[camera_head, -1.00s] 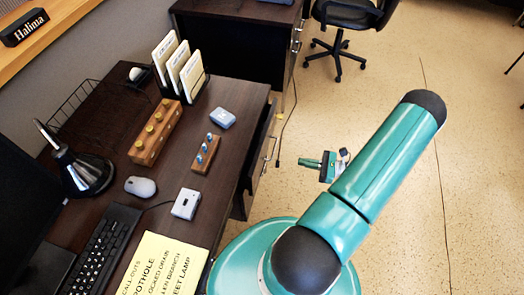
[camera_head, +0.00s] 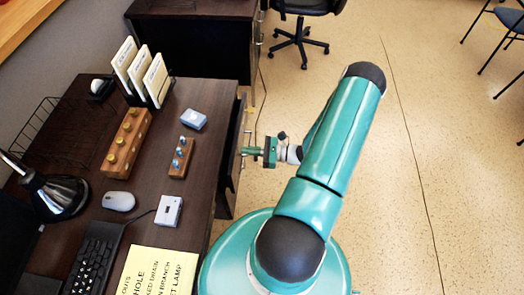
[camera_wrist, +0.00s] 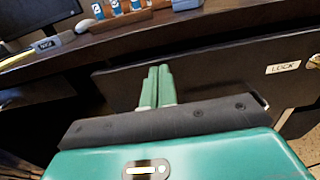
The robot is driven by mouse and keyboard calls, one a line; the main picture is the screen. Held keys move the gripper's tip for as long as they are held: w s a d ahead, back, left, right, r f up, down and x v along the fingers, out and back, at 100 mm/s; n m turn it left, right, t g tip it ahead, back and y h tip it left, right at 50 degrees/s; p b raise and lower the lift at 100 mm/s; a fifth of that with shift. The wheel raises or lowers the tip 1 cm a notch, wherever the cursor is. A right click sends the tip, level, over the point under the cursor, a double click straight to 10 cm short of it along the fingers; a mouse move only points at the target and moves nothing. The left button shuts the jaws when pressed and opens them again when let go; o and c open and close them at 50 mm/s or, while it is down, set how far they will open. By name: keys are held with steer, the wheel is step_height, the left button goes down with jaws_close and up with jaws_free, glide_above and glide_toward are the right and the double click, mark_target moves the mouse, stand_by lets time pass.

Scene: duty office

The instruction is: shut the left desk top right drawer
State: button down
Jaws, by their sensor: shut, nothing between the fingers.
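The left desk (camera_head: 205,110) is dark brown. Its drawer front (camera_head: 238,135) shows as a narrow strip beyond the desk's right edge, with a metal handle (camera_head: 246,139); it stands a little out from the desk. My gripper (camera_head: 250,151) is shut and empty, its fingertips at that front, near the handle. In the wrist view my shut green fingers (camera_wrist: 158,72) point at a dark drawer front (camera_wrist: 215,70) just under the desk top. I cannot tell whether they touch it. The drawer's inside is mostly hidden.
A label reading LOCK (camera_wrist: 283,68) is on the front's right side. On the desk top are a blue-grey box (camera_head: 193,120), wooden peg blocks (camera_head: 126,142), a mouse (camera_head: 118,201) and a keyboard (camera_head: 95,258).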

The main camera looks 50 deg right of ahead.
mark_target(236, 149)
steer(key=shift+w+a, duration=0.4)
steer(key=shift+w, duration=0.15)
steer(key=shift+x, duration=2.6)
